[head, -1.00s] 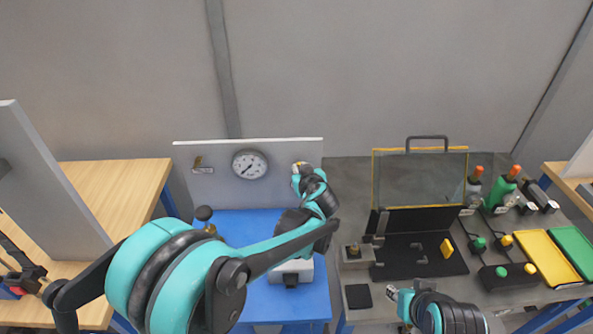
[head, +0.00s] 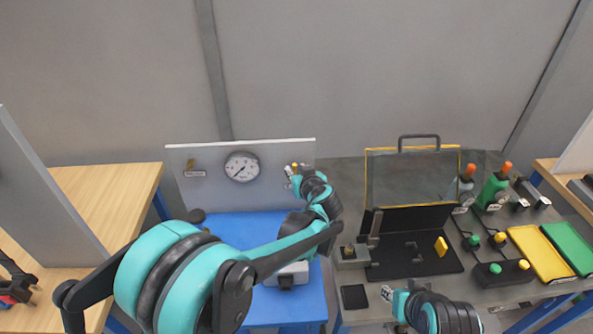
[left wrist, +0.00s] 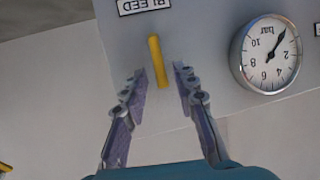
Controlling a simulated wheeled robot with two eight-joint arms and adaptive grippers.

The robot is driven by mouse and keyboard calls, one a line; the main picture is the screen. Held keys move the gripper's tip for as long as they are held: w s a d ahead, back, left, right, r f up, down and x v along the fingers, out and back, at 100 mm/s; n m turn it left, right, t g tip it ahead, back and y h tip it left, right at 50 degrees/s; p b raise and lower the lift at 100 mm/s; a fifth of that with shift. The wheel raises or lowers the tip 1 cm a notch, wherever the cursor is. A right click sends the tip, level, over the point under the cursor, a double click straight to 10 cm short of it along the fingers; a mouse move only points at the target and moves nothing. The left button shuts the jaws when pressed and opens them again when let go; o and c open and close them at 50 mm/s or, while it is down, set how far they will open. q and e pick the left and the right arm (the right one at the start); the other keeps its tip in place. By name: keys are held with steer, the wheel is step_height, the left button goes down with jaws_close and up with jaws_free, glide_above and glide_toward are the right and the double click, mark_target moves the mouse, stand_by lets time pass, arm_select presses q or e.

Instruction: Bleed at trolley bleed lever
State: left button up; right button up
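The yellow bleed lever (left wrist: 158,61) stands out from the grey panel (left wrist: 205,50) by the BLEED label (left wrist: 144,5), which shows upside down in the left wrist view. My left gripper (left wrist: 156,85) is open, with one finger on each side of the lever and visible gaps between. In the head view the left gripper (head: 293,173) is at the panel's right end, and the lever is mostly hidden there. The round gauge (head: 242,167) is left of it, its needle close to the zero end. My right gripper (head: 388,293) is low over the right bench; its fingers are too small to judge.
A blue trolley top (head: 238,228) lies below the panel. The grey bench (head: 425,292) on the right holds an open black case (head: 400,258), bottles, and a yellow tray (head: 545,256) and a green tray (head: 572,250). A wooden table (head: 125,185) stands at the left.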

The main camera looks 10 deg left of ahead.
arm_select(q)
steer(key=v, duration=1.2)
stand_by(0.3)
steer(key=s+a+f+m+g+h+b, duration=0.1)
steer(key=s+a+f+g, duration=0.25)
steer(key=s+a, duration=0.65)
steer(key=s+a+f+m+g+h, duration=0.1)
steer(key=s+f+h, duration=0.1)
steer(key=s, duration=0.4)
steer(key=s+a+f+m+h+b, duration=0.1)
steer(key=s+a+f+m+h, duration=0.1)
steer(key=s+f, duration=0.3)
steer(key=shift+s+g, duration=0.35)
steer(key=shift+s, duration=0.9)
steer(key=shift+a, duration=0.15)
